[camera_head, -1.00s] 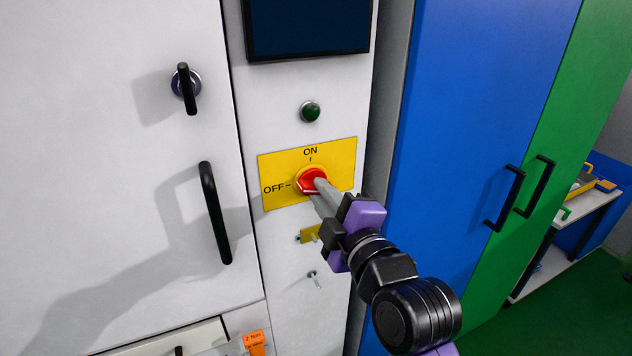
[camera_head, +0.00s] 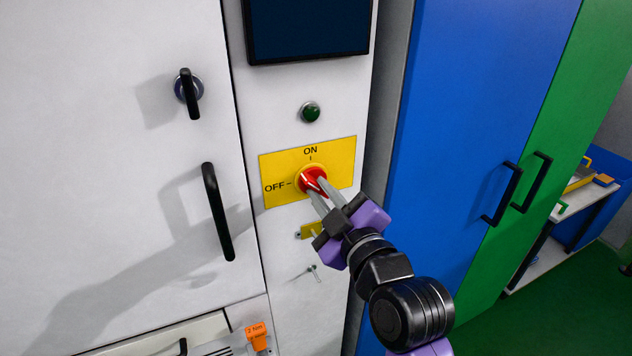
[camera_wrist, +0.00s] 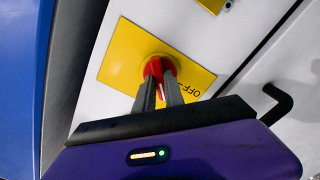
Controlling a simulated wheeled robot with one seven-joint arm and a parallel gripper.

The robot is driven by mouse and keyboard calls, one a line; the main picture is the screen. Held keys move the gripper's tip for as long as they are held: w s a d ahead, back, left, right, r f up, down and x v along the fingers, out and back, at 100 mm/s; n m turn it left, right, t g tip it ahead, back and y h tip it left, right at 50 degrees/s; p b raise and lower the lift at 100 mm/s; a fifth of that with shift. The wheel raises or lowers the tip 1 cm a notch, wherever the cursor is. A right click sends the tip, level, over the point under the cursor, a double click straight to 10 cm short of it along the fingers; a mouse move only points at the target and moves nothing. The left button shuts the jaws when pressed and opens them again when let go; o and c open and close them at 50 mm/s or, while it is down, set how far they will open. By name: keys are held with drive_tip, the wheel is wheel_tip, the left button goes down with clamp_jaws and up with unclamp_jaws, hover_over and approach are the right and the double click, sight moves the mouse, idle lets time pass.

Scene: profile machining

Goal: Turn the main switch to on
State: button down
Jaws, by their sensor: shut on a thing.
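The main switch is a red rotary knob (camera_head: 311,175) on a yellow plate (camera_head: 343,152) marked ON at the top and OFF at the left. My gripper (camera_head: 314,187) reaches it from the lower right, with its grey fingers closed on the knob's red grip. The grip appears turned to a slant between the OFF and ON marks, though the fingers partly cover it. In the wrist view, the red knob (camera_wrist: 154,67) shows between the fingertips (camera_wrist: 160,84), and the OFF lettering is visible upside down beside it.
A green button (camera_head: 310,112) and a dark screen (camera_head: 307,28) are above the plate. A small yellow plate with a key (camera_head: 310,231) sits below, close to my gripper. A black door handle (camera_head: 217,212) is at left.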

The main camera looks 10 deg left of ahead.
drive_tip(key=m+p, duration=0.2)
drive_tip(key=m, duration=0.1)
drive_tip(key=shift+m, duration=0.3)
drive_tip(key=shift+f+m, duration=0.1)
drive_tip(key=shift+m, duration=0.4)
drive_tip(key=shift+m+p, duration=0.85)
drive_tip(key=shift+m, duration=0.25)
drive_tip(key=shift+m+p, duration=0.35)
drive_tip(key=shift+m, duration=0.65)
drive_tip(key=c, duration=1.3)
unclamp_jaws()
